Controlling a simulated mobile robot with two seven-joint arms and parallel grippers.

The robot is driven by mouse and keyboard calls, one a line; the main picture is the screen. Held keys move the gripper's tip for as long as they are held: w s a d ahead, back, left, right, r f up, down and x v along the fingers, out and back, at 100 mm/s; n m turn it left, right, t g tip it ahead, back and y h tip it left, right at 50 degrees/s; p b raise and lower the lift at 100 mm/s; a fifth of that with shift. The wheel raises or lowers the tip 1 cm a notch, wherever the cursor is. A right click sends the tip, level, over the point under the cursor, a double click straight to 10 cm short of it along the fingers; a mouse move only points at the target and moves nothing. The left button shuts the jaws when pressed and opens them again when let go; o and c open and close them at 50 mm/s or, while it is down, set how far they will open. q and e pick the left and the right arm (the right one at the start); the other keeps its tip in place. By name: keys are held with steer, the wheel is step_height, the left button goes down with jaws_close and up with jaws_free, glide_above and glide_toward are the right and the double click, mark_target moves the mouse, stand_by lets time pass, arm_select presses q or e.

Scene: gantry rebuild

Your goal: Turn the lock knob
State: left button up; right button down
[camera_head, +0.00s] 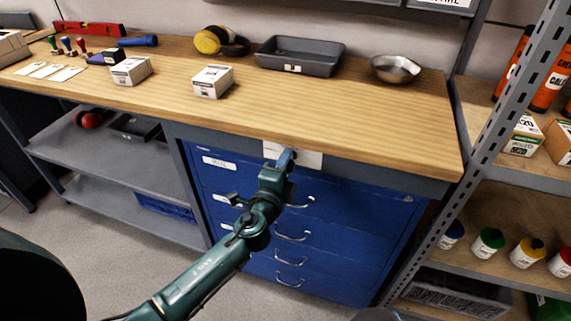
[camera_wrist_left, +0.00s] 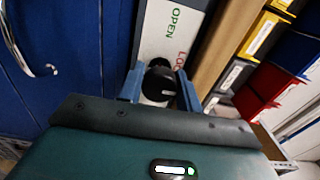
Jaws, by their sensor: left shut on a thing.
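The lock knob (camera_wrist_left: 158,82) is a round black knob with a pale mark, on a white plate (camera_wrist_left: 172,32) that reads "OPEN" in green and "LOC..." in red, partly cut off by my gripper. My left gripper (camera_wrist_left: 158,86) is shut on the knob, with a blue finger on each side of it. In the head view my left gripper (camera_head: 286,158) is at the white plate (camera_head: 305,158) under the front edge of the workbench, and it hides the knob there. My right gripper is not in view.
A blue drawer cabinet (camera_head: 345,215) with metal handles stands below the wooden workbench (camera_head: 300,105). Small boxes, a grey tray (camera_head: 300,55) and a metal bowl (camera_head: 395,69) are on top. A metal shelf rack (camera_head: 500,110) stands close on the right.

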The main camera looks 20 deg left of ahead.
arm_select(q)
steer(key=shift+m, duration=0.3)
steer(key=o, duration=1)
